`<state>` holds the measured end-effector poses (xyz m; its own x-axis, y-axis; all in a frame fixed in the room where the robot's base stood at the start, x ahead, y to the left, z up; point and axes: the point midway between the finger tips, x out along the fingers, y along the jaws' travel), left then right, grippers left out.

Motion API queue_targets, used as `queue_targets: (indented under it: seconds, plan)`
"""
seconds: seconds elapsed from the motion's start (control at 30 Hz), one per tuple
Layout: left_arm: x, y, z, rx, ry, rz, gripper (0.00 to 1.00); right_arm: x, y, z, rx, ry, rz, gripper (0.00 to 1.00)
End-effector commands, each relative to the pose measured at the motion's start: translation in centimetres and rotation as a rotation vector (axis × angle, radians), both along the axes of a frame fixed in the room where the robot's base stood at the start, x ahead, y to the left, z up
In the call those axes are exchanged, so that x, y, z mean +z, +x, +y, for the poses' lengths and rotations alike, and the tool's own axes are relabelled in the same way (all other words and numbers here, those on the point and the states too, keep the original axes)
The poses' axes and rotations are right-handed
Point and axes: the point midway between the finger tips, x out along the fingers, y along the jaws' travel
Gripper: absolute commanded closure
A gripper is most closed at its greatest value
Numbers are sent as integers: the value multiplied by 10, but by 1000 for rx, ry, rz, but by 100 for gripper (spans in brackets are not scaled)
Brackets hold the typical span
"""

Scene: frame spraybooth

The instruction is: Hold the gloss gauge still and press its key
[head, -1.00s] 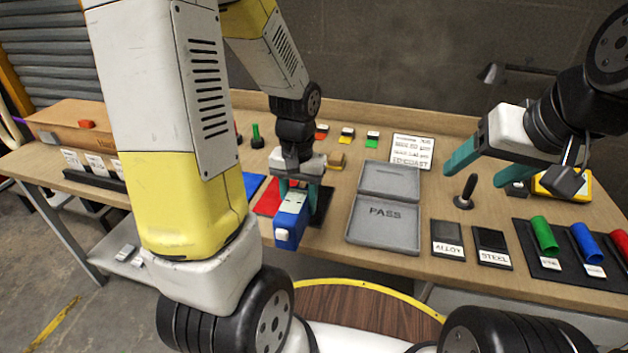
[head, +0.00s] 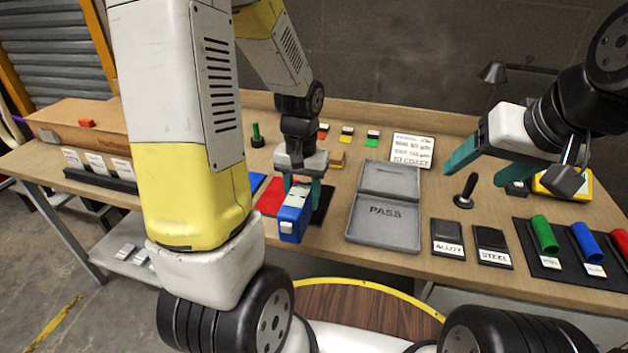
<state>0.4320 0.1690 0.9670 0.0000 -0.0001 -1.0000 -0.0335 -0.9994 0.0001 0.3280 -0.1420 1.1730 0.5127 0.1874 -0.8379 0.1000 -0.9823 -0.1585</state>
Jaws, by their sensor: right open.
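The gloss gauge (head: 291,222) is a blue block with a pale top. A white key-like patch (head: 286,228) is on its near end. My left gripper (head: 301,188) points down from above with teal fingers on both sides of the gauge, shut on it. My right gripper (head: 487,165) is open and empty, above the table at the right, well apart from the gauge.
A black upright handle (head: 466,190) stands below my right gripper. ALLOY (head: 448,236) and STEEL (head: 492,243) plates lie at front right.

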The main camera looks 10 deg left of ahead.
Motion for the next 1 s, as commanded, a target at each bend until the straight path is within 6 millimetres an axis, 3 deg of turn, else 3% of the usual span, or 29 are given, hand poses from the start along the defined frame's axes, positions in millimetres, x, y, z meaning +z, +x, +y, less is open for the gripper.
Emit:
queue_targets:
  seconds: [1.0]
  plan:
    - [-9,30,-1,-1,0,0,100,0,0,0,0,0,0,33]
